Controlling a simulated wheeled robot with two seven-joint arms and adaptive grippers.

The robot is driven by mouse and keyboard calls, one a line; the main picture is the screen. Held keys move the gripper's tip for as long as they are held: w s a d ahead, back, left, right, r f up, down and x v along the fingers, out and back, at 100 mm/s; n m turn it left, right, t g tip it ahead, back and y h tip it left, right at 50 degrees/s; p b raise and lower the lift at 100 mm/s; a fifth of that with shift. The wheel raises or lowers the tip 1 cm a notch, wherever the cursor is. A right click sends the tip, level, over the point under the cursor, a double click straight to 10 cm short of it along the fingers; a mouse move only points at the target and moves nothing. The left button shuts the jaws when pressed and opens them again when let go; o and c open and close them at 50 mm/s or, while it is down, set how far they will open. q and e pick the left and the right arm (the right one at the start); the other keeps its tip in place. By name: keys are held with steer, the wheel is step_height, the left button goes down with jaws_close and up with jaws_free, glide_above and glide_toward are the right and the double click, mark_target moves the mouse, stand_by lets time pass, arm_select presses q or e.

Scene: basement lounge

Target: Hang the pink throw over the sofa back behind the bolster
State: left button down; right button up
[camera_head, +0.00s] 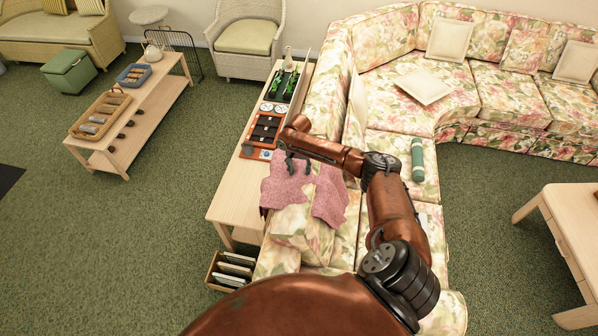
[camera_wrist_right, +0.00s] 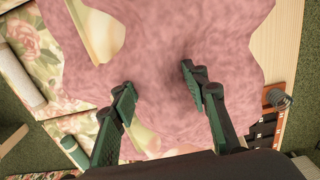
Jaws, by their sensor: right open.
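The pink throw (camera_head: 284,188) lies draped across the floral sofa back (camera_head: 325,85), next to the console table. One part hangs toward the table side and another (camera_head: 331,197) toward the seat side, with floral fabric showing between. My right gripper (camera_head: 297,165) is over the throw; its open fingers (camera_wrist_right: 155,92) have the pink cloth (camera_wrist_right: 215,35) beyond them, and I cannot tell if they touch it. A green roll (camera_head: 417,160) lies on the seat. The right wrist view also shows a pale cylinder (camera_wrist_right: 20,75); I cannot tell which is the bolster. My left gripper is out of view.
The console table (camera_head: 235,200) holds a dark-compartment tray (camera_head: 264,130), dials and green plants close beside the throw. A crate (camera_head: 232,268) stands on the floor at its near end. A low table (camera_head: 150,110) is at left, another (camera_head: 570,225) at right. Carpet between is clear.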

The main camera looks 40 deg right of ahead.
step_height(320, 180, up, 12)
steer(key=shift+f, duration=0.15)
stand_by(0.8)
